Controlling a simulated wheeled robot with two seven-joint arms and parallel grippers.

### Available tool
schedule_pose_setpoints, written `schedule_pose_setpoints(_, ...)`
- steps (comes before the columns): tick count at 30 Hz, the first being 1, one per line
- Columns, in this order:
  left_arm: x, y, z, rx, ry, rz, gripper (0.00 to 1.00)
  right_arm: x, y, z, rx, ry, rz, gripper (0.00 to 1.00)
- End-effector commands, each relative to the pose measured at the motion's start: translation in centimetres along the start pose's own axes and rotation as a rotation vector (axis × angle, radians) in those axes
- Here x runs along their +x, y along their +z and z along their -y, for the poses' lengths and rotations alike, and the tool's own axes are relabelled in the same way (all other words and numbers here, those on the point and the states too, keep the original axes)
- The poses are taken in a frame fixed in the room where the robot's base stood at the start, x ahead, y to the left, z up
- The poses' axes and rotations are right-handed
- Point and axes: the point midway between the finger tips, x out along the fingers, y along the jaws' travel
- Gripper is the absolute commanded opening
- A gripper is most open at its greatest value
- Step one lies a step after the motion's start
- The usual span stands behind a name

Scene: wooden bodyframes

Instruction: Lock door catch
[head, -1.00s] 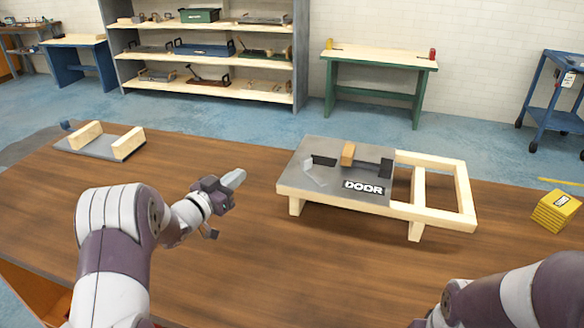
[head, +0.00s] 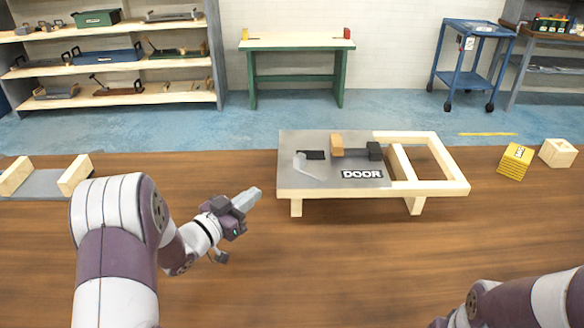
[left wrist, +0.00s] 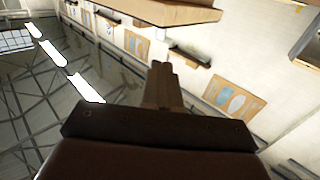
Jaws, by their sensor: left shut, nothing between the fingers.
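The door frame (head: 452,188) is a wooden frame with a grey metal panel (head: 330,180) and a "DOOR" label, standing on short legs on the table. On the panel lies the catch: a wooden knob (head: 337,146) with a dark bar, a dark block (head: 375,151) at its right end, and a dark piece (head: 312,155) to its left. A pale bent handle (head: 303,165) is beside that piece. My left gripper (head: 250,196) is shut and empty, left of the panel and apart from it. It also shows in the left wrist view (left wrist: 161,72). My right gripper is not visible; only the right arm shows.
The brown table (head: 340,260) is clear in front of the frame. A grey tray with wooden blocks (head: 40,184) lies at the left. A yellow block (head: 515,162) and a wooden box (head: 558,152) stand at the right.

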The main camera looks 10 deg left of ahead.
Motion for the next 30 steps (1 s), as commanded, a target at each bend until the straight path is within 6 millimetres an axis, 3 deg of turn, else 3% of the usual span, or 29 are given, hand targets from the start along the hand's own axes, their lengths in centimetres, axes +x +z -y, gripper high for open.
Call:
schedule_pose_setpoints(8,0.9,0.0,0.0,-0.001,0.002,0.000,0.00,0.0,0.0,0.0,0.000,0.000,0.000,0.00)
schedule_pose_setpoints(24,11.6,0.1,-0.1,-0.001,0.002,0.000,0.00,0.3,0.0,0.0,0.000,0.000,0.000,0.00)
schedule_pose_setpoints(30,13.7,0.0,0.0,-0.001,-0.001,0.000,0.00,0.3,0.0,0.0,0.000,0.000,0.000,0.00)
